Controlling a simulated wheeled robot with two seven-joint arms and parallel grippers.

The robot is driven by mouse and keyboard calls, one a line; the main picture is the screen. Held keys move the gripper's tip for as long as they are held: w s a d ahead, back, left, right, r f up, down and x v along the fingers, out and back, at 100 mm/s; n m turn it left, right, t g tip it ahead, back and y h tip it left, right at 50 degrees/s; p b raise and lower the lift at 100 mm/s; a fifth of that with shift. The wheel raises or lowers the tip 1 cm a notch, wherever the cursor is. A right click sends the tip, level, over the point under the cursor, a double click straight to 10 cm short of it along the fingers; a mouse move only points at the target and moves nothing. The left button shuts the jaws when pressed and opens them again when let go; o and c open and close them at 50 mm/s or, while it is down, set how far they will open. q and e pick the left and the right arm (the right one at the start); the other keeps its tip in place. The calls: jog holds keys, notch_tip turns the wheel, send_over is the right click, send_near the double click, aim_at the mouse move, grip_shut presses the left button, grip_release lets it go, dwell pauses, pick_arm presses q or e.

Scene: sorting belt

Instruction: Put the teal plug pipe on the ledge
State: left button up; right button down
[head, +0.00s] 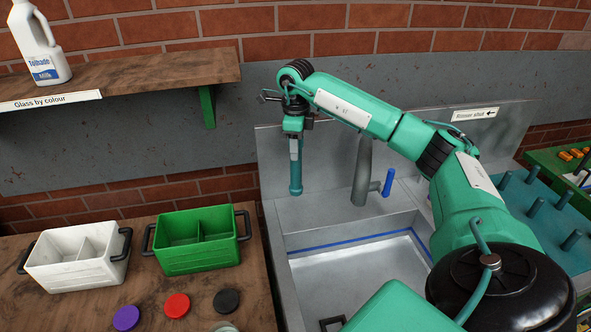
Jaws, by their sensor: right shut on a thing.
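My right gripper (294,148) points down above the back of the metal sink, left of the tap. It is shut on a teal plug pipe (296,178), which hangs upright below the fingers. The pipe's upper part is hidden by the gripper. Its lower end is in front of the sink's back panel; I cannot tell if it touches the rim. A flat metal ledge (318,207) runs along the back of the sink under it. My left gripper is not in view.
A grey tap (362,172) with a blue handle (388,182) stands just right of the pipe. A wooden shelf (150,75) holds a milk jug (38,45). White (75,272) and green (200,255) crates and several lids are left. A teal peg rack (540,215) is right.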

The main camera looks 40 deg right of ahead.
aim_at(296, 172)
notch_tip(296, 172, down, 5)
jog(key=shift+r+p, duration=0.2)
jog(key=shift+p, duration=0.15)
notch_tip(296, 172, down, 4)
jog(key=shift+r+p, duration=0.1)
jog(key=shift+p, duration=0.45)
jog(key=shift+f, duration=0.3)
jog(key=c, duration=0.9)
grip_release()
